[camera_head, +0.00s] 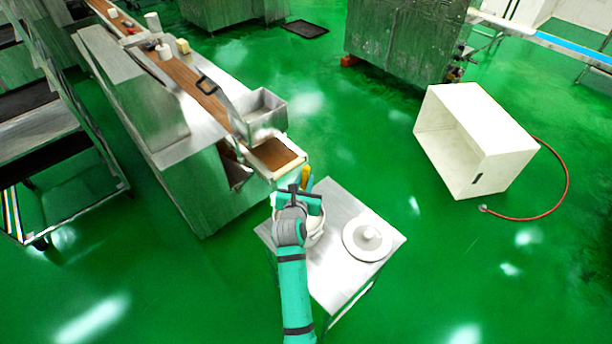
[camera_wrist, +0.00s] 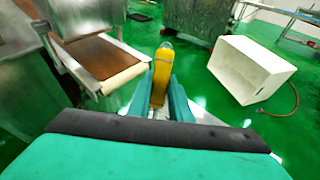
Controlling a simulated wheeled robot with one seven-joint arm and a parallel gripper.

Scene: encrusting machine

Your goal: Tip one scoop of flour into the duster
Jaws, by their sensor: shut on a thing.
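My gripper (camera_head: 305,188) is over the left part of a small metal table. It is shut on a yellow handle (camera_wrist: 161,68), which stands up between the fingers in the wrist view and shows as a small yellow tip in the head view (camera_head: 305,173). It looks like the scoop's handle; the scoop's bowl and any flour in it are hidden. A white tub (camera_head: 314,233) stands on the table below my gripper, mostly covered by my arm. An open metal box (camera_head: 262,106), which may be the duster, sits beyond it at the belt's near end.
The small metal table (camera_head: 330,285) also bears a round white lid with a knob (camera_head: 368,240). The long machine with its brown belt (camera_head: 190,85) runs to the upper left. A white crate (camera_head: 475,140) and red hose (camera_head: 566,190) lie right. A rack (camera_head: 60,150) stands left.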

